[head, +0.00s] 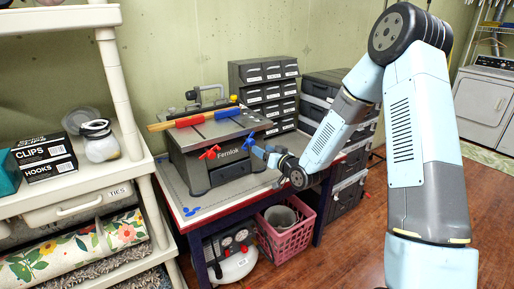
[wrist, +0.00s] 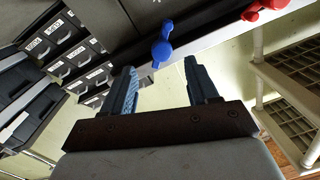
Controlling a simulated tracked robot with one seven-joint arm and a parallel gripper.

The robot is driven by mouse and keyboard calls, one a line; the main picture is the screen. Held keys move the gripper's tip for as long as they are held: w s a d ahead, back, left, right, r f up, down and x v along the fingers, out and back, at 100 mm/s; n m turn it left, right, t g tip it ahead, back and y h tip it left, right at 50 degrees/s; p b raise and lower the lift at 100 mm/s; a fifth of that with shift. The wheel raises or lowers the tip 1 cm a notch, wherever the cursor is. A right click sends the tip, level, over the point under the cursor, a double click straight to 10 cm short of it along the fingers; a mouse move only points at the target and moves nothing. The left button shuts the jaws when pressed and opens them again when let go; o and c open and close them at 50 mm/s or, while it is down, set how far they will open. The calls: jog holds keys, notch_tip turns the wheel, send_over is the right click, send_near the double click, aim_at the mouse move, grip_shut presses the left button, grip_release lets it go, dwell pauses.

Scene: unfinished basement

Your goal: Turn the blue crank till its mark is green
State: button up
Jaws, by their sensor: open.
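The blue crank (head: 249,142) is on the right part of the front of the grey machine labelled Femlok (head: 226,172). My gripper (head: 263,153) is close in front of it, to its lower right. In the wrist view the blue crank (wrist: 162,45) shows just beyond and between my open fingertips (wrist: 160,69), and nothing is between the fingers. I see no contact. A red crank (head: 210,153) is on the same front to the left; it also shows in the wrist view (wrist: 265,8). I cannot make out the crank's mark or its colour.
The machine stands on a workbench (head: 176,187), with a small blue item (head: 190,211) at its front left. Black drawer units (head: 266,90) stand behind and to the right. A pink basket (head: 288,236) is under the bench. A cream shelf (head: 110,185) is at left.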

jog(key=v, duration=0.7)
jog(key=shift+d, duration=0.1)
dwell(0.4)
